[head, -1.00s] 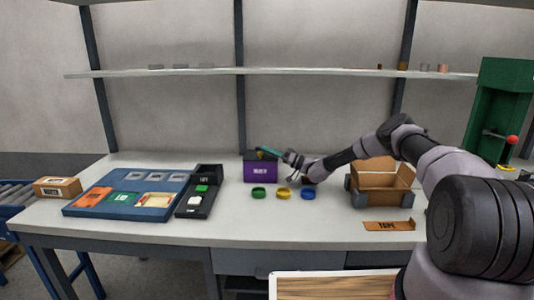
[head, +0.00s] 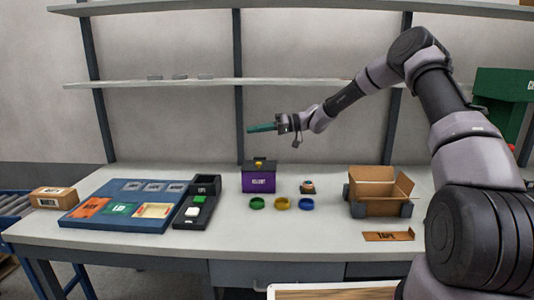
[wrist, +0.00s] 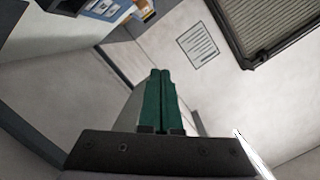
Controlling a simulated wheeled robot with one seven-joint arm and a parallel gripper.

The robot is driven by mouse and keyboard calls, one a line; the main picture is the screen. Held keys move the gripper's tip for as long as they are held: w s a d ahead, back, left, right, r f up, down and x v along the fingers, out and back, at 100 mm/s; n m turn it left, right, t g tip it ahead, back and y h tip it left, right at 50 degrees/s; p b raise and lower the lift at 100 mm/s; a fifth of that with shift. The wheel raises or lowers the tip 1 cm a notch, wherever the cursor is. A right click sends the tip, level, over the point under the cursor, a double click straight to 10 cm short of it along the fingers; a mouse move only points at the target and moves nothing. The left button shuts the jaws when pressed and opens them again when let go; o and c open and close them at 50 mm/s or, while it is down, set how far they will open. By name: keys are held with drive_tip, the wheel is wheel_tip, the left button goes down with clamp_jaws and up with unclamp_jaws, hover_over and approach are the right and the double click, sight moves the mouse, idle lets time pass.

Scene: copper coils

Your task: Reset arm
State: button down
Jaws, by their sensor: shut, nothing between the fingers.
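My gripper (head: 262,128) is raised in the air above the purple box (head: 258,180) at the middle of the table, pointing left in the head view. Its green fingers (wrist: 160,100) are together with nothing between them in the wrist view. My arm bends up and over from the right side of the head view, clear of the table. The purple box has a dark top with a yellow part on it.
Green (head: 257,203), yellow (head: 281,204) and blue (head: 306,204) rings lie in front of the purple box. A small dark object (head: 307,187) stands behind the blue ring. An open cardboard box (head: 378,208) is at right, a blue tray (head: 75,219) at left. A shelf (head: 170,84) runs behind.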

drive_tip(key=s+d+r+m+t+h, duration=0.2)
drive_tip(key=s+d+r+m+h, duration=0.2)
drive_tip(key=s+d, duration=0.5)
drive_tip(key=s+d+r+m+t+h, duration=0.3)
drive_tip(key=s+d+r+m+h, duration=0.2)
drive_tip(key=s+d, duration=0.5)
drive_tip(key=s+d+r+m+t+h, duration=0.3)
drive_tip(key=s+d, duration=0.7)
drive_tip(key=s, duration=0.8)
wheel_tip(320, 180, up, 4)
drive_tip(key=shift+s+r+m+h, duration=0.15)
drive_tip(key=shift+r+m+h, duration=0.05)
drive_tip(key=shift+m+h, duration=0.85)
